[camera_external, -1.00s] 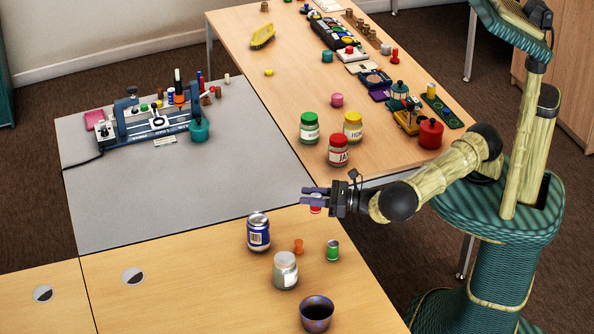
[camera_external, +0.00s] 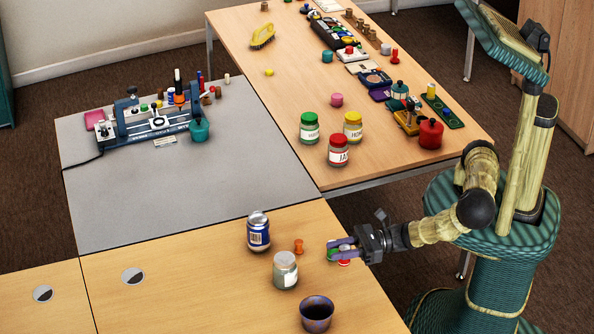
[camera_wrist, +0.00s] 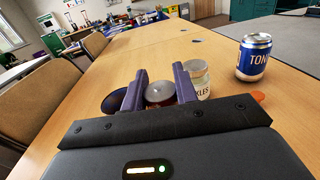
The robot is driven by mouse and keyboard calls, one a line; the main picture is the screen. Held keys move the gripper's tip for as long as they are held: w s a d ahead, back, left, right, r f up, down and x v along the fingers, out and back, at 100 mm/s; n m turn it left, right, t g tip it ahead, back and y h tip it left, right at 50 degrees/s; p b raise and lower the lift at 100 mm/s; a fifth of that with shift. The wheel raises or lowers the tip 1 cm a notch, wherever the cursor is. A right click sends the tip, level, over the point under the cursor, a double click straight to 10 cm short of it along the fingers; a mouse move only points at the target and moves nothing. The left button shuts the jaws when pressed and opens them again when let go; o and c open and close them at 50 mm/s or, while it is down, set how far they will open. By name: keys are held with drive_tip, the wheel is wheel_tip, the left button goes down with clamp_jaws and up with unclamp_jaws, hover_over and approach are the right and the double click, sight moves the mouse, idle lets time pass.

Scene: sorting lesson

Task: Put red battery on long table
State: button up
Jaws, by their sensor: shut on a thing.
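My gripper (camera_external: 331,248) is shut on the red battery (camera_external: 344,262), low over the near light-wood table, in the external view. The fingers cover part of the battery. In the wrist view the battery's round silver top (camera_wrist: 160,91) shows between my two fingers (camera_wrist: 160,85). The green battery (camera_external: 331,255) is at the fingertips, mostly hidden; I cannot tell whether they touch. The long wooden table (camera_external: 290,85) stretches away at the back, with jars and devices on it.
A blue-and-white can (camera_external: 258,232), an orange peg (camera_external: 298,246), a clear jar (camera_external: 285,271) and a dark bowl (camera_external: 316,314) stand near my gripper. Three lidded jars, including a red-lidded one (camera_external: 338,150), stand on the long table's near end. The grey table (camera_external: 200,185) has free room.

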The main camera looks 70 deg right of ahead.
drive_tip(key=shift+f+b, duration=0.35)
drive_tip(key=shift+f, duration=2.15)
drive_tip(key=shift+f, duration=2.3)
drive_tip(key=shift+f, duration=0.25)
drive_tip(key=o, duration=1.1)
drive_tip(key=shift+c, duration=0.2)
